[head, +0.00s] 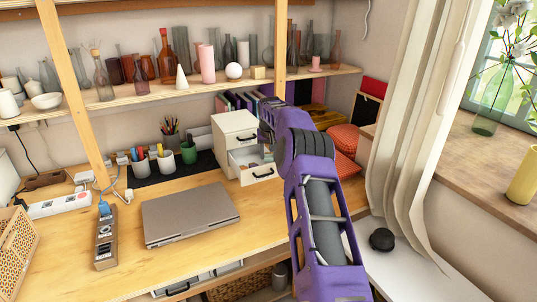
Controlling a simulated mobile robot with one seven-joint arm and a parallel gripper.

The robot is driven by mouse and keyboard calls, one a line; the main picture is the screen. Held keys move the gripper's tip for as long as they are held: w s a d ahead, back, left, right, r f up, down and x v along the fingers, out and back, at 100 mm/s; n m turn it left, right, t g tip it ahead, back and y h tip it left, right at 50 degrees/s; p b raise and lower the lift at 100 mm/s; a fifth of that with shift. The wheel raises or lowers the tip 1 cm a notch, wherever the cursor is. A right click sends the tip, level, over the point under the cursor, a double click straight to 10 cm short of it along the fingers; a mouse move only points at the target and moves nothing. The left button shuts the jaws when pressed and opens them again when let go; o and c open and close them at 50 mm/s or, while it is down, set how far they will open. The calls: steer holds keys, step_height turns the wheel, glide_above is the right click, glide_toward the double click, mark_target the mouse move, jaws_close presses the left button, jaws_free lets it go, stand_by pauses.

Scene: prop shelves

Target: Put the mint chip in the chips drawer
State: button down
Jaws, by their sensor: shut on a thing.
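A small white drawer cabinet (232,127) stands at the back of the desk. Its lower drawer (262,174) is pulled open, with a dark handle on the front and a few small brownish things inside; no label is readable. My purple arm reaches in from the lower right. My gripper (267,138) is at the cabinet's right side, just above the open drawer, small and partly hidden by my wrist. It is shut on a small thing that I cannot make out. I cannot pick out the mint chip by its colour.
A closed laptop (190,213) lies in front of the cabinet. Pen cups (189,153) stand left of it on a black mat. A shelf (190,88) of glass vases runs above. Orange cushions (343,146) are behind my arm. The desk front is mostly clear.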

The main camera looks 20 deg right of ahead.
steer(key=shift+f, duration=0.55)
steer(key=shift+c, duration=2.2)
jaws_free()
steer(key=shift+d, duration=0.2)
steer(key=shift+r, duration=0.25)
steer(key=v, duration=1.2)
steer(key=shift+a+r, duration=0.25)
steer(key=shift+r, duration=0.15)
steer(key=shift+w, duration=0.1)
